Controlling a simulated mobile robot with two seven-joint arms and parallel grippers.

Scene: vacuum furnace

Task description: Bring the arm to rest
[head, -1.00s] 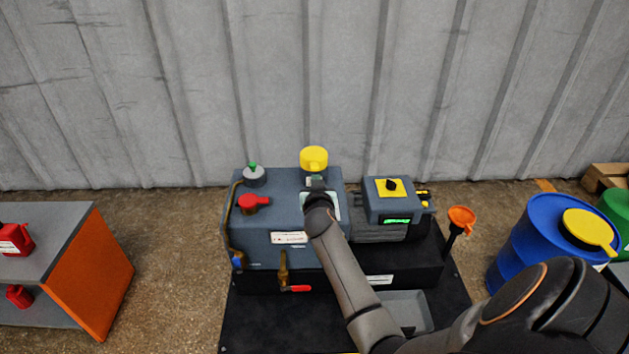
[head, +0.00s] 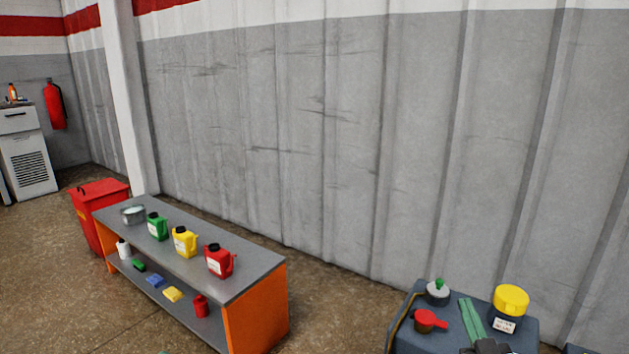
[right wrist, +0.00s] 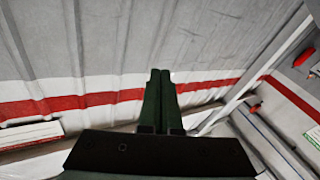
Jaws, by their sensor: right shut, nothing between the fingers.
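My right gripper (head: 466,301) shows at the bottom right of the head view. Its green fingers are together, pointing up in the picture, with nothing between them. They appear in front of the grey-blue pump housing (head: 412,333); I cannot tell how far apart the two are. In the right wrist view the shut fingers (right wrist: 160,74) point toward a grey wall with a red stripe. The rest of the right arm is mostly below the picture. My left gripper is not in view.
The housing carries a yellow cap (head: 511,299), a red-handled cap (head: 430,320) and a green-tipped grey cap (head: 438,291). An orange-sided bench (head: 255,310) with several jugs stands left, beside a red bin (head: 92,215). Floor between bench and housing is clear.

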